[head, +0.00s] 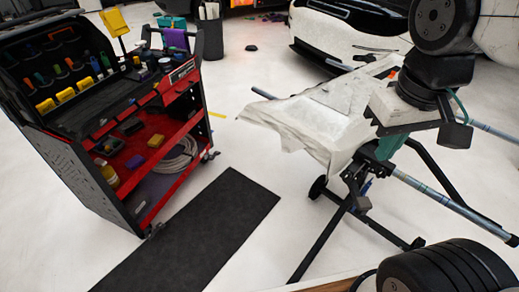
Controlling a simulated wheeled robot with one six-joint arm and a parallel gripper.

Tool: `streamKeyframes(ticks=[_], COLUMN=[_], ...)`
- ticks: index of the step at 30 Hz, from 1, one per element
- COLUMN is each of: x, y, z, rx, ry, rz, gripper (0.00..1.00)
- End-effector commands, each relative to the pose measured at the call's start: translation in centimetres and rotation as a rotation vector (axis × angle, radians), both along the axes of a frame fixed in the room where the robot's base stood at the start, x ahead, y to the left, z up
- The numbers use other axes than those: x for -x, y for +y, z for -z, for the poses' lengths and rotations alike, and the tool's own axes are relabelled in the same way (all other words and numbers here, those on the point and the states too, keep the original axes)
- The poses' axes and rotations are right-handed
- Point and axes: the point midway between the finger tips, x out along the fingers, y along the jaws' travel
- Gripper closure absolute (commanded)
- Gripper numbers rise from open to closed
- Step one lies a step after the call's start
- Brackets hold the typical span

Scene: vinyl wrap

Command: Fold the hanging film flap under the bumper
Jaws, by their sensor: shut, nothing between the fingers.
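A white bumper piece covered in pale film (310,118) lies across a black folding work stand (345,205), right of centre in the head view. The film's edge hangs loosely along the near side as a flap (343,158), partly wrinkled. My gripper (400,112) is at the end of my black arm, over the right part of the bumper. It appears shut and empty. I cannot tell whether it touches the film. The bumper's underside and its right end are hidden by the film and my arm.
A black and red tool cart (110,120) with tools and bottles stands at the left. A black mat (195,235) lies on the pale floor before it. A white car (345,35) stands behind the stand. Stand bars (445,200) stick out rightward.

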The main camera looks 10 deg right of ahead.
Motion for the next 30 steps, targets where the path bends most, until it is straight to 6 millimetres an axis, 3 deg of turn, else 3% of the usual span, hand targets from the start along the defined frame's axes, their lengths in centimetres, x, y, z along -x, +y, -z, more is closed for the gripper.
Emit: streamKeyframes(ticks=[8,14,17,23,30], x=[-11.1,-20.3,-24.8,-32.8,-39.8], y=[-1.0,-0.5,0.3,2.6,6.2], z=[0.8,4.2,6.9,14.2,25.7], rx=[0.131,0.223,0.262,0.324,0.365], ry=[0.023,0.022,0.019,0.014,0.006], rz=[-0.052,-0.125,-0.173,-0.281,-0.426], gripper=[1.0,1.0,1.0,1.0,1.0])
